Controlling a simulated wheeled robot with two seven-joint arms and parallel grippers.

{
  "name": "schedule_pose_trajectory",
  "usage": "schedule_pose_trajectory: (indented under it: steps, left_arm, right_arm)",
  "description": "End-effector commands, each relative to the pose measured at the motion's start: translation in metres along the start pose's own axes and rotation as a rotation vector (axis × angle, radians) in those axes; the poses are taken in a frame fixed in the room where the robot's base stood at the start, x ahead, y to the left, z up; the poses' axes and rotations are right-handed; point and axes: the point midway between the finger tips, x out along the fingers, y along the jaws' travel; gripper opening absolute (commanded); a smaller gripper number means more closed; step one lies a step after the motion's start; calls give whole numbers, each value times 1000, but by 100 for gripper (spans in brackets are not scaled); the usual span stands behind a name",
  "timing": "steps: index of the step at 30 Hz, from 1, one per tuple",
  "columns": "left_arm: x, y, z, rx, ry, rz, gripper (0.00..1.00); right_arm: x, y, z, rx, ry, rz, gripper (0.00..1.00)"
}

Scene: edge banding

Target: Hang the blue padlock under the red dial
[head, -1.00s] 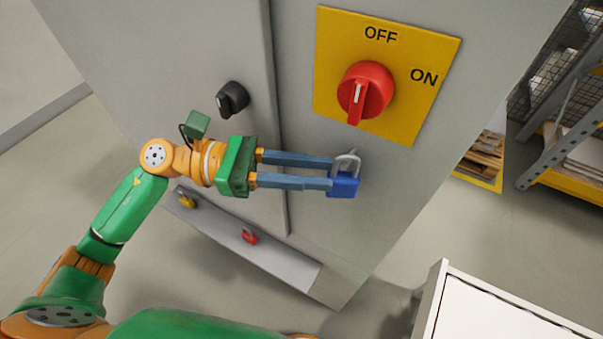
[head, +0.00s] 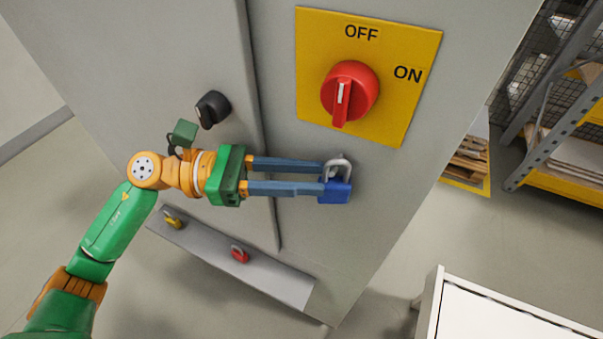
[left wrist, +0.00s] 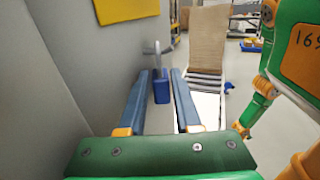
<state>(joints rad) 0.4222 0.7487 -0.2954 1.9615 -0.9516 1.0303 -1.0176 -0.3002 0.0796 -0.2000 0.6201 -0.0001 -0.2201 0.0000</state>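The blue padlock (head: 335,191) has a grey shackle pointing up. My left gripper (head: 325,178) is shut on it, with one long blue finger on either side of its body. The padlock also shows between the fingertips in the left wrist view (left wrist: 161,90). My right gripper is out of the head view.
A black knob (head: 213,109) sits on the grey cabinet left of the plate. A low ledge (head: 275,276) holds a yellow padlock (head: 172,220) and a red padlock (head: 240,254).

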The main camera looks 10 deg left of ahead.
Motion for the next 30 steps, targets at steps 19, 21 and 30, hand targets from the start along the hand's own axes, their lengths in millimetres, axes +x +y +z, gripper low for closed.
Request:
schedule_pose_trajectory:
  steps: [19,21,30]
  left_arm:
    - [-1,1,0,1,-1,3,64]
    - [-9,1,-5,2,1,5,64]
    - [-66,-3,-5,4,1,2,64]
  right_arm:
    - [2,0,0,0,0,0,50]
    - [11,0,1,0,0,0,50]
    - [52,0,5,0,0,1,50]
